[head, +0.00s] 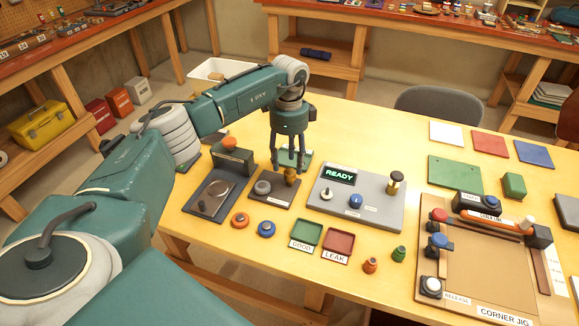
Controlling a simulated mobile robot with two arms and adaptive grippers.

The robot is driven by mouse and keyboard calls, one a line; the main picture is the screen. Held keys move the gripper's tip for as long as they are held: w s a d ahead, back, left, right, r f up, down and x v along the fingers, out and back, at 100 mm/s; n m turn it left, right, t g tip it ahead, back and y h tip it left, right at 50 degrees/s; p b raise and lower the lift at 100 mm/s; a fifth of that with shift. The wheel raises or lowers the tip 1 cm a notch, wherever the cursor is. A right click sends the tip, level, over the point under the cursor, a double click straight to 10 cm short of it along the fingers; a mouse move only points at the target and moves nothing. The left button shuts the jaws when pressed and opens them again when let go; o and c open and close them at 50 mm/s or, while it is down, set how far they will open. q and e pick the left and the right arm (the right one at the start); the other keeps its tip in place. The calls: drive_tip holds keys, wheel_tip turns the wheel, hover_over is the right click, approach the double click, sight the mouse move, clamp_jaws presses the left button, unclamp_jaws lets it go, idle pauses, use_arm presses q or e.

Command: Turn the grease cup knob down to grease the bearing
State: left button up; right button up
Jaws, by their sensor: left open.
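A small brass cup with a knob (291,177), which looks like the grease cup, stands upright on a dark plate (268,199). A grey rounded part (262,187), perhaps the bearing, sits on the same plate to its left. My left gripper (288,168) points down right at the brass cup, its fingers spread open. The fingertips are close to the knob's top, one on each side in the picture. I cannot tell whether they touch it. The fingers partly hide what is behind the cup. My right gripper is not in view.
A grey panel (376,216) with a READY display and a black-and-brass knob (396,183) stands to the right. A green tray (306,233) and a red tray (338,242) lie in front. A dark fixture (210,203) stands left; the corner jig (480,280) lies far right.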

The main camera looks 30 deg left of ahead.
sight(289, 171)
use_arm(q)
wheel_tip(289, 171, down, 3)
drive_tip(key=shift+w+r, duration=0.1)
drive_tip(key=shift+f+p, duration=0.3)
drive_tip(key=shift+f, duration=0.35)
drive_tip(key=shift+c, duration=1)
drive_tip(key=c, duration=0.9)
drive_tip(key=shift+c, duration=0.2)
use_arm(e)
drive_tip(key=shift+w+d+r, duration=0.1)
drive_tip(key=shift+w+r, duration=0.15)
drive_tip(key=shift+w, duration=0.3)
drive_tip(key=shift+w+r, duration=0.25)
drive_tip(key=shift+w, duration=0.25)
